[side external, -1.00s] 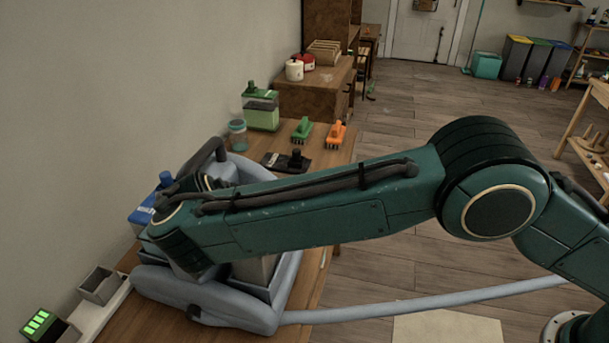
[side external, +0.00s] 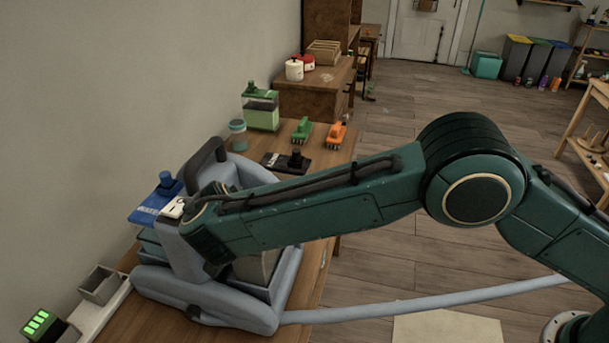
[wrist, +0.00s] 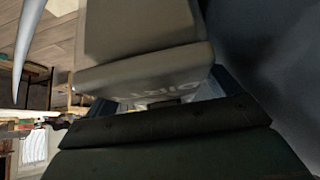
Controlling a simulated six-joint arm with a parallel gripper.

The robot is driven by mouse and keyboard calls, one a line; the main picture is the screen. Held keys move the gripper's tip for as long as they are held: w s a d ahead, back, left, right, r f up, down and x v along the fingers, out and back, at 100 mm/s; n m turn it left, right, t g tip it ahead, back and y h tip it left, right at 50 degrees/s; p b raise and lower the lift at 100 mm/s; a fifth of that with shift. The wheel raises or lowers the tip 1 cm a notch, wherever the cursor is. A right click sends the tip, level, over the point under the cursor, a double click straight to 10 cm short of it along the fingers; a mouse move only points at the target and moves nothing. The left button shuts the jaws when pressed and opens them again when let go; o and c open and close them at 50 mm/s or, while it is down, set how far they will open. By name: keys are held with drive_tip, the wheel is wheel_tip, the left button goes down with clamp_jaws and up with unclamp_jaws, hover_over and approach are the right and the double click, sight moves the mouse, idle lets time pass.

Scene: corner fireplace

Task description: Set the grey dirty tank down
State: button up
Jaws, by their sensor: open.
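The grey dirty tank (side external: 257,267) sits in the recess at the front of the blue-grey cleaning machine (side external: 232,308) on the wooden table, partly covered by my arm. In the wrist view the tank (wrist: 145,30) fills the upper middle, with pale upside-down lettering on its lower band. My gripper (wrist: 160,128) shows as a dark edge below the tank and is open. In the side view its fingers are hidden behind my wrist, beside the machine's body. I cannot tell whether they touch the tank.
A blue-lidded tank (side external: 158,207) is on the machine's left. A green-lidded tank (side external: 261,108), a jar (side external: 237,136), a green brush (side external: 302,132), an orange brush (side external: 336,135) and a black tool (side external: 286,162) stand behind. The machine's hose (side external: 420,303) runs right.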

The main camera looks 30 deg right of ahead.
clamp_jaws()
drive_tip(key=shift+r, duration=0.1)
idle(0.4)
drive_tip(key=shift+r, duration=0.1)
drive_tip(key=shift+r, duration=3.4)
drive_tip(key=s+d, duration=1.2)
drive_tip(key=shift+s+d, duration=0.35)
